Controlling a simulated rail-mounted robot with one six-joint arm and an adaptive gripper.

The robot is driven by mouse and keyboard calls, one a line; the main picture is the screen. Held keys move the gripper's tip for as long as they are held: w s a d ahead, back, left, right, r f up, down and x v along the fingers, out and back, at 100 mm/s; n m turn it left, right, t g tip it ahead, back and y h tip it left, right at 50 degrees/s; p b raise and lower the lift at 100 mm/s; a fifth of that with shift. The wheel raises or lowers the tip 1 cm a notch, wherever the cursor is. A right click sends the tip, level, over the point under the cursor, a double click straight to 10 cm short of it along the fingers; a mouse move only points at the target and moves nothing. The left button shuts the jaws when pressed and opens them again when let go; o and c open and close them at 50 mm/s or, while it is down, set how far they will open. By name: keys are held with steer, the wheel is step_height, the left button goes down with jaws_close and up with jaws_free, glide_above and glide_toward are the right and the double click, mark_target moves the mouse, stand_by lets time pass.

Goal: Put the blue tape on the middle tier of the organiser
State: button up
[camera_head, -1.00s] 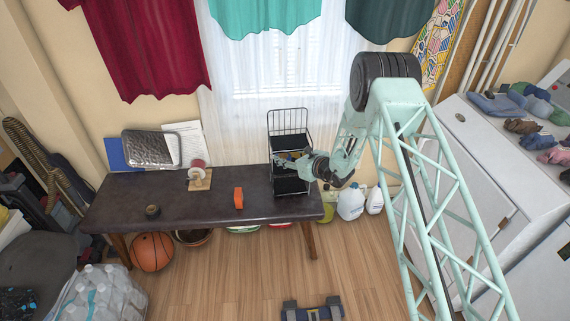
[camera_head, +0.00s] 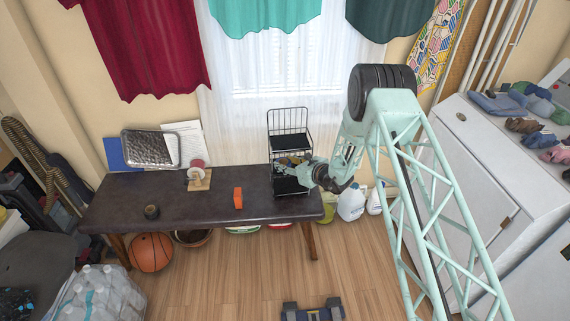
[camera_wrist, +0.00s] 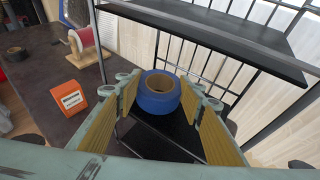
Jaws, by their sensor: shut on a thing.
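The blue tape (camera_wrist: 160,103) is a thick roll with a tan core. In the wrist view it sits between the two yellow-padded fingers of my gripper (camera_wrist: 165,89), which is shut on it. The black wire organiser (camera_head: 290,116) stands at the right end of the dark table. Its top tier (camera_wrist: 220,36) is above and beyond the tape in the wrist view. A dark tier (camera_wrist: 160,139) shows below the tape; I cannot tell whether they touch. In the head view my gripper (camera_head: 286,167) reaches in from the right at middle-tier height, and the tape is hardly visible.
An orange box (camera_head: 238,198), a dark tape roll (camera_head: 152,212) and a spool on a wooden stand (camera_head: 199,180) are on the table (camera_head: 190,207), left of the organiser. The organiser's wire posts and top tier are close around my gripper. The table's front middle is clear.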

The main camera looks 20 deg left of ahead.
steer(key=o, duration=0.7)
steer(key=shift+r, duration=0.15)
steer(key=p+v, duration=0.2)
steer(key=v, duration=1)
